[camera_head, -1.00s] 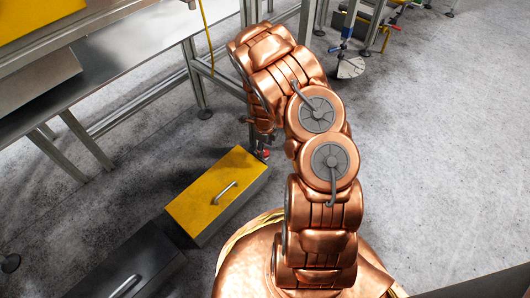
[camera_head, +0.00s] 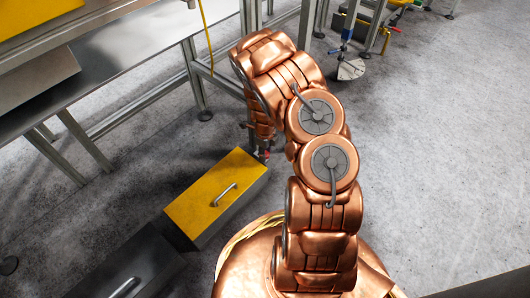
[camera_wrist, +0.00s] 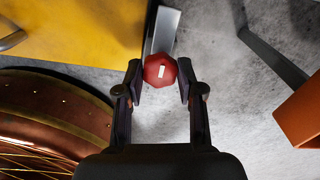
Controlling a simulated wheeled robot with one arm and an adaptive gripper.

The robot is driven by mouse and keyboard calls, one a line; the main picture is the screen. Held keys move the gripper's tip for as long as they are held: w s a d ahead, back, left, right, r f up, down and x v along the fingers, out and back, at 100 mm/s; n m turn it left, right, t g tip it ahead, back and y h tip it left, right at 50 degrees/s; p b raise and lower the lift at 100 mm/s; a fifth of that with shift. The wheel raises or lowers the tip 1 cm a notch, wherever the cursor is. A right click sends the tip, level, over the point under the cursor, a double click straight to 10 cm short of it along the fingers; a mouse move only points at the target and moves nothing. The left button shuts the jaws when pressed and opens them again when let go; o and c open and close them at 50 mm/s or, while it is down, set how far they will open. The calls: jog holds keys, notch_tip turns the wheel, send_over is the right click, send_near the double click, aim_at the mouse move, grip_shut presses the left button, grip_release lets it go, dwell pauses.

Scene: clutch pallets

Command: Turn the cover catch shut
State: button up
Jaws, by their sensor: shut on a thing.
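A red knob (camera_wrist: 160,62) with a short white mark on its face sits between my fingertips in the wrist view. It appears to be the cover catch. The white mark runs nearly upright in that view. My gripper (camera_wrist: 160,82) is shut on the knob, one finger on each side. A grey metal bar (camera_wrist: 166,24) shows just beyond the knob. The yellow cover (camera_head: 214,190) with a metal handle is on a box at the lower left of the head view. A small red part (camera_head: 266,155) shows at the box's far right end, and my arm hides most of the gripper there.
A dark box (camera_head: 130,268) with a handle lies at the lower left. A metal workbench (camera_head: 120,48) on legs stands at the upper left, with a yellow cable (camera_head: 206,35) hanging near it. The concrete floor on the right is mostly clear.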

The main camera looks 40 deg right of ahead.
jog(key=shift+a+r+n+p, duration=0.1)
jog(key=shift+n+p, duration=0.3)
jog(key=shift+p, duration=0.15)
jog(key=shift+c, duration=0.3)
jog(key=shift+n+p, duration=0.3)
jog(key=shift+p, duration=0.05)
jog(key=shift+n+p, duration=1.1)
jog(key=shift+n, duration=0.1)
jog(key=n+p, duration=0.3)
jog(key=n, duration=0.1)
jog(key=n+p, duration=0.3)
jog(key=n, duration=0.3)
jog(key=shift+n, duration=0.4)
jog(key=shift+n+p, duration=0.95)
jog(key=shift+n, duration=0.65)
jog(key=o, duration=1.1)
jog(key=shift+o, duration=0.2)
